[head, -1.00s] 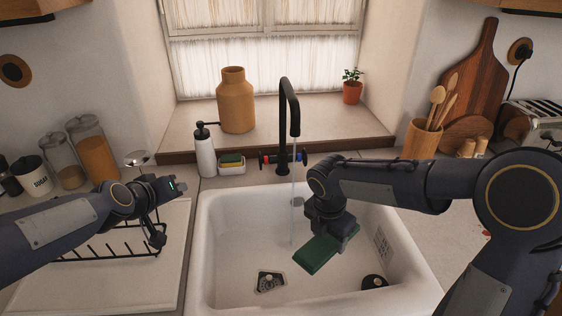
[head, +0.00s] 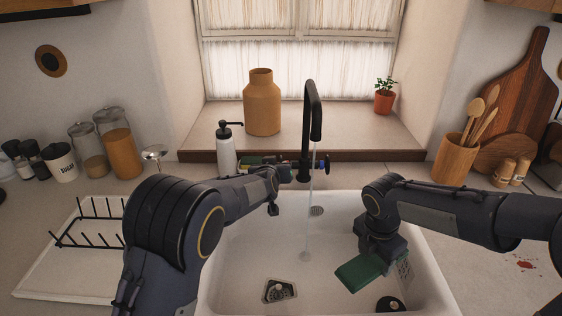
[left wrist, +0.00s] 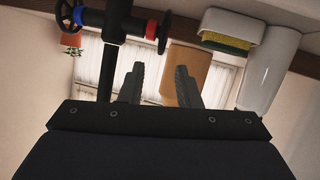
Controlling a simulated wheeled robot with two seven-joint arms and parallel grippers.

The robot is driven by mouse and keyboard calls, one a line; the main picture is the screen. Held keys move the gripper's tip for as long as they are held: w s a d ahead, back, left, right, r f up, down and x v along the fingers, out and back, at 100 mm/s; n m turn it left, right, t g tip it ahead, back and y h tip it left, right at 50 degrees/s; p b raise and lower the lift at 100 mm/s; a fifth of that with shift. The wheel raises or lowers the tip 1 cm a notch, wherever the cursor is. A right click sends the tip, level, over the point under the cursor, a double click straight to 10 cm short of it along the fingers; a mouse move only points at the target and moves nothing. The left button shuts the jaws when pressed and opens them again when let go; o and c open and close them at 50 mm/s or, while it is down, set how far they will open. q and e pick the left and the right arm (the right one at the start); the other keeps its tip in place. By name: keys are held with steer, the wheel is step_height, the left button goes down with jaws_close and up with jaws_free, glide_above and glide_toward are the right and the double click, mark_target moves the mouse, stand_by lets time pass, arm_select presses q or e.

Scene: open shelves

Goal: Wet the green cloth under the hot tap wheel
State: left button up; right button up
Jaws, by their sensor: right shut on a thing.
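The green cloth (head: 360,272), a folded slab, is held by my right gripper (head: 378,252) over the right part of the sink, right of the water stream and apart from it. The black tap (head: 312,115) has a thin stream (head: 310,215) falling into the sink. The red-marked hot tap wheel (left wrist: 158,31) is in the left wrist view, just beyond the fingers; my arm mostly hides it in the head view. The blue-marked wheel (head: 324,168) is on the tap's right. My left gripper (left wrist: 158,84) is open and empty, near the red wheel; no contact shows.
The white sink (head: 240,275) has a drain grate (head: 279,291). A sponge holder (left wrist: 231,28), a soap bottle (head: 226,152) and an orange vase (head: 262,105) are near the tap's left. A dish rack (head: 90,235) stands left, a utensil pot (head: 455,158) right.

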mark_target(281, 161)
arm_select(q)
steer(key=p+x, duration=0.1)
steer(key=x, duration=0.5)
steer(key=shift+w+f, duration=0.2)
steer(key=shift+w, duration=0.15)
jaws_close()
